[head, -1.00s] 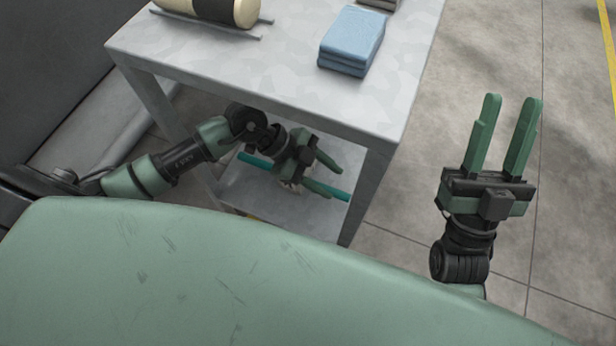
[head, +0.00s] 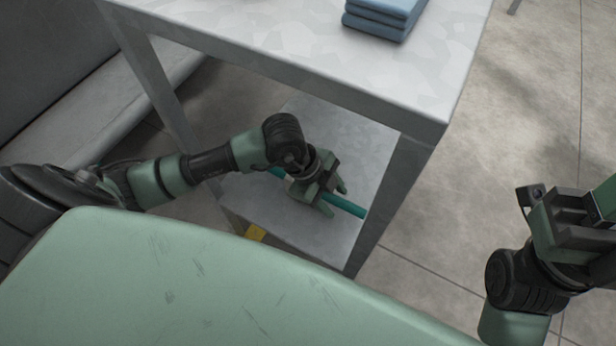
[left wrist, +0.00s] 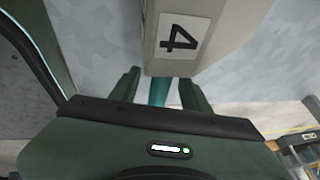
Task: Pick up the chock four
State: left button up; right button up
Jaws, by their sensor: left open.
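The chock four (left wrist: 205,30) is a pale grey-beige block with a white label bearing a black 4. In the left wrist view it is at the top, just beyond my left fingertips. A teal bar (left wrist: 159,92) shows below the block, between the fingers. My left gripper (left wrist: 160,82) is open, its two green fingers apart. In the head view my left gripper (head: 334,201) is over the lower shelf, by the teal bar (head: 346,207); the block is hidden there. My right gripper (head: 598,212) is at the right edge, its fingertips cut off.
A grey table (head: 330,70) stands over the lower shelf (head: 268,208), with legs on both sides of my left arm. Folded blue cloths (head: 383,18) lie on its top. A yellow patch (head: 256,232) shows at the shelf's front edge. Open floor lies to the right.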

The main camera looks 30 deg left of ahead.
pick_arm(q)
jog(key=shift+f, duration=0.3)
jog(key=shift+d, duration=0.1)
grip_shut()
jog(key=shift+w+r, duration=0.1)
dwell(1.0)
